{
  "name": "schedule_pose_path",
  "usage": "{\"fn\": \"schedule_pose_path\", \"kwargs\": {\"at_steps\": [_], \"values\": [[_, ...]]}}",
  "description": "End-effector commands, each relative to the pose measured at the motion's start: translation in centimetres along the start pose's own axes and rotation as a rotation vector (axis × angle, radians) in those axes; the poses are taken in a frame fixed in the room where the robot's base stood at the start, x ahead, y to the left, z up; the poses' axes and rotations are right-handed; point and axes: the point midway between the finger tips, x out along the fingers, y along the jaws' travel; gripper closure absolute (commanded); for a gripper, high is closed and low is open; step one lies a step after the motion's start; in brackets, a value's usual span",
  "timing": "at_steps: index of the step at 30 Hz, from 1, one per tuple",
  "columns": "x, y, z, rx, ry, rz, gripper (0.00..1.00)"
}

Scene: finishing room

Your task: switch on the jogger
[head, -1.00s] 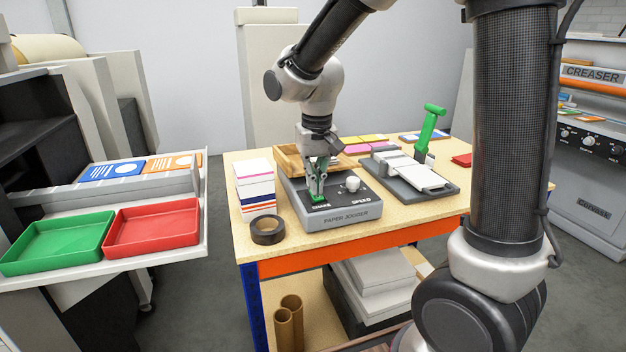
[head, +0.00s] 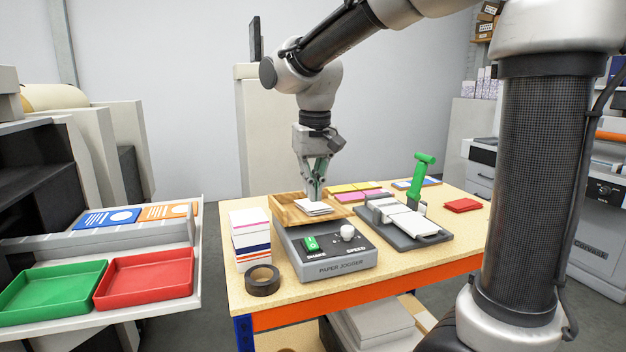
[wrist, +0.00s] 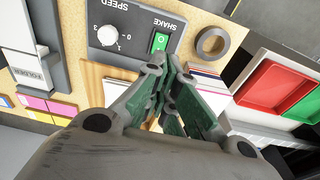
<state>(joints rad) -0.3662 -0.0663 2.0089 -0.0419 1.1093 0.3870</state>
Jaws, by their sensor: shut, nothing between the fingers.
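The grey paper jogger (head: 335,268) stands on the table with a wooden tray (head: 286,212) at its back, holding a small stack of white sheets (head: 312,208). Its green SHAKE rocker switch (head: 311,243) is on the dark front panel, left of the white SPEED knob (head: 347,232). The wrist view shows the switch (wrist: 160,41) uncovered, with a white mark on it, and the knob (wrist: 107,36). I cannot tell its on or off state for sure. My gripper (head: 315,196) is shut and empty, above the tray and behind the switch, apart from it.
A stack of cards (head: 250,240) and a dark tape roll (head: 262,280) sit left of the jogger. A grey device with a green lever (head: 422,180) stands to its right. Green (head: 50,288) and red (head: 146,277) trays are at the left.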

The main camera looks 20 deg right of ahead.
Motion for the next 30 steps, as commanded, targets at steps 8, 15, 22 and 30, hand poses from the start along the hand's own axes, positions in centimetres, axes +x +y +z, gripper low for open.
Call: {"fn": "schedule_pose_path", "kwargs": {"at_steps": [8, 15, 22, 30], "values": [[-2.2, 0.0, 0.2, 0.000, -0.001, 0.000, 1.00], [-2.3, 0.0, 0.2, 0.000, -0.001, 0.000, 1.00], [-2.4, 0.3, -0.7, -0.002, 0.081, -0.002, 1.00], [-2.4, 0.3, -0.9, -0.001, 0.095, -0.003, 1.00]]}}
